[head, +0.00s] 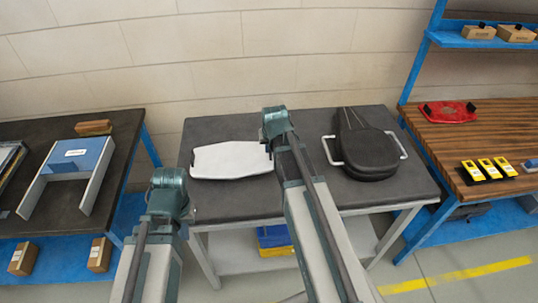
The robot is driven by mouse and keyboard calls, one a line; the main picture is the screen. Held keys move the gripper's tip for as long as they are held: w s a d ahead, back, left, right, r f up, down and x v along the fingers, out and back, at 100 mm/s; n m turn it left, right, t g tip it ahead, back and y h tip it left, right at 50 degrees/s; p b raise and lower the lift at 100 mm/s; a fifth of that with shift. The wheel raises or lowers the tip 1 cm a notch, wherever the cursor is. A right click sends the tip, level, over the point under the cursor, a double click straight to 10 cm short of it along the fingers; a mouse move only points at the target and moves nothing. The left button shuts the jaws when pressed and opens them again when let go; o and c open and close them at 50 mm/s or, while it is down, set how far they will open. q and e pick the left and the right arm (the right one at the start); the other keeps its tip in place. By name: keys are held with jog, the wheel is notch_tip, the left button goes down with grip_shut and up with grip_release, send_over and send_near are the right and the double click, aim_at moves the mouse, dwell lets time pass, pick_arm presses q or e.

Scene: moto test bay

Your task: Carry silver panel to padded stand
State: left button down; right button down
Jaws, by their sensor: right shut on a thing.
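The silver panel (232,160) is a pale, flat plate with angled corners. It is at the left of the middle stand (300,195), which has a dark, padded-looking top and light grey legs; I cannot tell whether the panel rests on the top or is just above it. My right gripper (269,151) is shut on the panel's right end, mostly hidden by its wrist. My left gripper (190,208) is near the stand's front left corner, below the panel in the picture and apart from it; its fingers are too hidden to judge.
A black seat-like part (368,153) with side handles lies on the stand's right. A dark left bench (120,140) holds a blue-and-grey bracket (82,155). The wooden right bench (440,145) holds a red part (449,111) and yellow items (485,168).

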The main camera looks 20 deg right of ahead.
aim_at(269, 156)
notch_tip(269, 156, down, 4)
jog(key=b, duration=0.3)
jog(key=shift+w+a+b, duration=0.15)
jog(key=shift+b, duration=0.2)
jog(key=shift+r, duration=0.2)
jog(key=shift+f, duration=0.15)
jog(key=c, duration=0.9)
grip_release()
jog(key=shift+c, duration=0.2)
